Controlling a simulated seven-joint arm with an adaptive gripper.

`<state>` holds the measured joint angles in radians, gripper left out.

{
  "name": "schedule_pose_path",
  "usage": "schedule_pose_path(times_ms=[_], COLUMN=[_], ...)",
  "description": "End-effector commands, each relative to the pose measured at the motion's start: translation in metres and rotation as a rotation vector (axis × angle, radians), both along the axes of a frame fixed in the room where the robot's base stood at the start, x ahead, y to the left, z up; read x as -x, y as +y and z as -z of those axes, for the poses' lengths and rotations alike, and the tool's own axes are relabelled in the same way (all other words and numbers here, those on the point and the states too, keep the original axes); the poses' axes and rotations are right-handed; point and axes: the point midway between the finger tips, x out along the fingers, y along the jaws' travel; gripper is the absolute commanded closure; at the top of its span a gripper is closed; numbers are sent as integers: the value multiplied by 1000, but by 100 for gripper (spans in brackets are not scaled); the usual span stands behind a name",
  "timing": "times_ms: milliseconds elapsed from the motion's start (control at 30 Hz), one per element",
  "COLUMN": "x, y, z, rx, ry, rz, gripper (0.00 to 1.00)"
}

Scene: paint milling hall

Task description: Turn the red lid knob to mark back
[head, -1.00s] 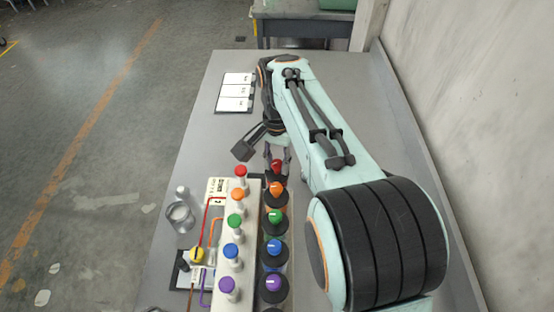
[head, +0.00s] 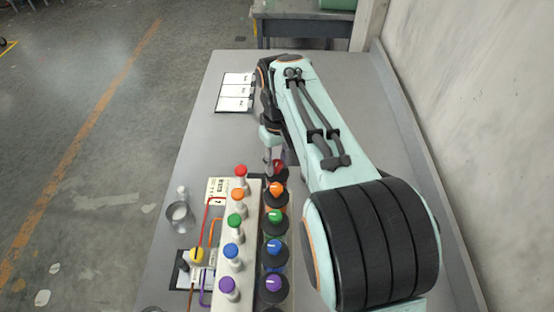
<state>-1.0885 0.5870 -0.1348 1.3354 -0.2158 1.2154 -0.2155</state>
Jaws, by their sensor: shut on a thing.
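The red lid knob (head: 280,166) is at the far end of a row of dark round lids with coloured knobs. My gripper (head: 274,164) reaches down onto it from behind and is shut on it. The fingers and wrist cover part of the knob, so its pointer and any marks around it cannot be read.
Orange (head: 276,188), green (head: 275,217), blue (head: 274,247) and purple (head: 273,283) knobs run toward the near edge. Left of them is a white rack of colour-capped bottles, with the red-capped bottle (head: 241,172) closest to my gripper. A metal cup (head: 180,216) and label cards (head: 236,92) lie further left.

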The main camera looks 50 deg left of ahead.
Motion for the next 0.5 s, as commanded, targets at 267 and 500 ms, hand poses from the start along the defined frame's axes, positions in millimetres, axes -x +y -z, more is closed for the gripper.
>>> schedule_pose_path(times_ms=[267,500], x=[0,0], y=[0,0], z=[2,2], rx=[3,3], ry=[1,2], rz=[-262,-491], gripper=[100,100])
